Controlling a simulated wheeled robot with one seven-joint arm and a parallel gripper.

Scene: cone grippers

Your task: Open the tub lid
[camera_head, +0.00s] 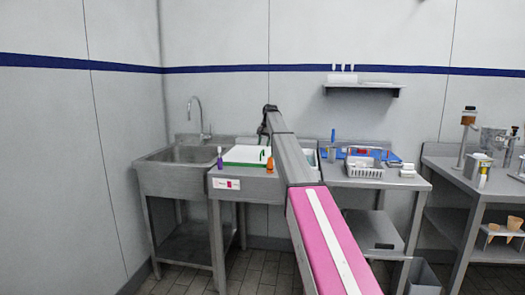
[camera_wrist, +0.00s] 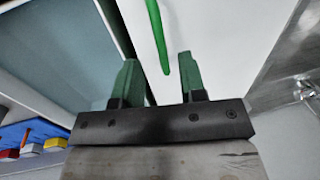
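The white tub lid (camera_head: 243,153) lies on the steel counter beside the sink, with green along its edge and a green handle (camera_head: 263,155). In the wrist view the white lid (camera_wrist: 213,35) fills the upper middle, and its thin green handle (camera_wrist: 157,35) runs down to a rounded end. My gripper (camera_wrist: 157,70) is open, its two green fingers apart with the end of the handle showing between them. I cannot tell whether the fingers touch the handle.
A pale open bin (camera_wrist: 65,50) lies left of the lid in the wrist view. The sink (camera_head: 185,153) is left of the lid. A purple bottle (camera_head: 220,158) and an orange bottle (camera_head: 270,165) stand near the counter front. A grey basket (camera_head: 365,168) is farther right.

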